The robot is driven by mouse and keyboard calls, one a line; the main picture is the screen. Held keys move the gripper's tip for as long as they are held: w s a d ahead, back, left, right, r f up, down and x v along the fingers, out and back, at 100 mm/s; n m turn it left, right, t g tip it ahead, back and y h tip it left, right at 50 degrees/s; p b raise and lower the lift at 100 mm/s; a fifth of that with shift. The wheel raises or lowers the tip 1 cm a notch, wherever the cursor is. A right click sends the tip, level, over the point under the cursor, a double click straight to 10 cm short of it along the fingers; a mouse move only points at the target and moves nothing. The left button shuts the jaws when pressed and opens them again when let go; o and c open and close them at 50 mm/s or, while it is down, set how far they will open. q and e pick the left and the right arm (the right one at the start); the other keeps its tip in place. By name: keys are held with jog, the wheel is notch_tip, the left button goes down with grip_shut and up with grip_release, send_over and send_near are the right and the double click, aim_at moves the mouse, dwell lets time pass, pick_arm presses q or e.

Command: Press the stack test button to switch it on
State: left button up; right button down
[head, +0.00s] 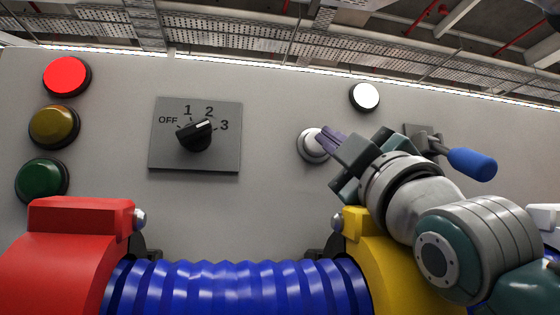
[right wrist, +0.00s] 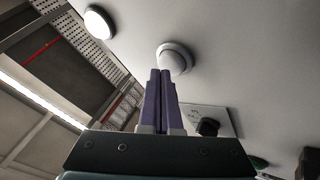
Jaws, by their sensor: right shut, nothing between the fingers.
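A round white button (head: 308,146) in a pale collar sits on the grey panel, right of centre. It carries no label that I can read, and I take it for the stack test button. It also shows in the right wrist view (right wrist: 174,56). A round bright white lamp (head: 365,96) in a dark ring is above and to the right of it; it shows in the wrist view too (right wrist: 98,22). My right gripper (head: 326,140) is shut and empty, its purple fingertips at the button's face. I cannot tell whether they touch it. My left gripper is out of view.
A rotary selector (head: 194,135) marked OFF, 1, 2, 3 is left of the button. Red (head: 67,76), yellow (head: 54,127) and green (head: 41,180) round lights line the left edge. A blue-handled lever (head: 472,163) is behind my right wrist. A blue ribbed hose (head: 235,288) runs along the front.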

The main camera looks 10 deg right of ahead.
jog(key=shift+s+f, duration=0.1)
jog(key=shift+s, duration=0.3)
jog(key=s+p, duration=0.1)
jog(key=s, duration=0.5)
jog(key=shift+d, duration=0.1)
dwell(0.6)
dwell(0.5)
